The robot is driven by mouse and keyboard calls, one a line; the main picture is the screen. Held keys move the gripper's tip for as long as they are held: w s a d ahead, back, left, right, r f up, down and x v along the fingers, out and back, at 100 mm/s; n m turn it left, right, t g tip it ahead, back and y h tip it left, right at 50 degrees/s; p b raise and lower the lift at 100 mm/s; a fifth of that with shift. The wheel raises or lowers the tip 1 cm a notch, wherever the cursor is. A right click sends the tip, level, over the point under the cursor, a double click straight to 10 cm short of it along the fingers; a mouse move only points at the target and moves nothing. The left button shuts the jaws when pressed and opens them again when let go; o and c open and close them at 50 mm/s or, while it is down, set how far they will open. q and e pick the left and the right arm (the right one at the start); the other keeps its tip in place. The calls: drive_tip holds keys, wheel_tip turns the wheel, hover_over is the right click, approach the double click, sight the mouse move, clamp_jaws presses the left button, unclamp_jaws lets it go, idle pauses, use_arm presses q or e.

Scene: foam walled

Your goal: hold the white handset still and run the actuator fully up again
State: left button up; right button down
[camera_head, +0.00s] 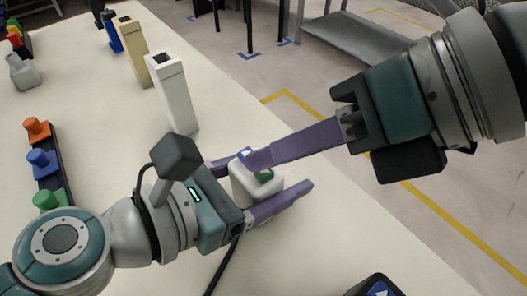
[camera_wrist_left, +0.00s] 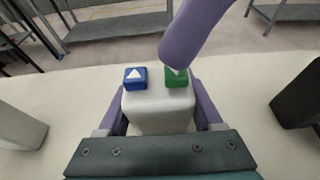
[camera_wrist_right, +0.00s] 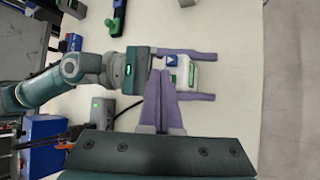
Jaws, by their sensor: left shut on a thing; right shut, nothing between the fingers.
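The white handset (camera_head: 243,186) is between the two purple fingers of my left gripper (camera_head: 278,172), just above or on the pale table. In the left wrist view the handset (camera_wrist_left: 158,113) has a blue button with a white triangle (camera_wrist_left: 135,77) on the left and a green button (camera_wrist_left: 176,82) on the right. My right gripper (camera_head: 256,160) is shut and empty, its tips over the handset. In the left wrist view its finger covers part of the green button; I cannot tell whether it touches. No actuator can be clearly identified.
A white column (camera_head: 172,92) and a beige column (camera_head: 132,50) stand behind the handset. A rail with orange, blue and green knobs (camera_head: 42,160) lies at left. A dark block with a blue marking (camera_head: 378,287) is at the bottom edge. Table right of the grippers is clear.

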drive_tip(key=shift+f, duration=0.5)
idle(0.5)
drive_tip(key=shift+r, duration=0.1)
idle(3.1)
drive_tip(key=shift+r, duration=0.85)
wheel_tip(320, 180, up, 5)
idle(0.8)
use_arm(q)
drive_tip(key=o, duration=1.5)
drive_tip(key=shift+o, duration=0.2)
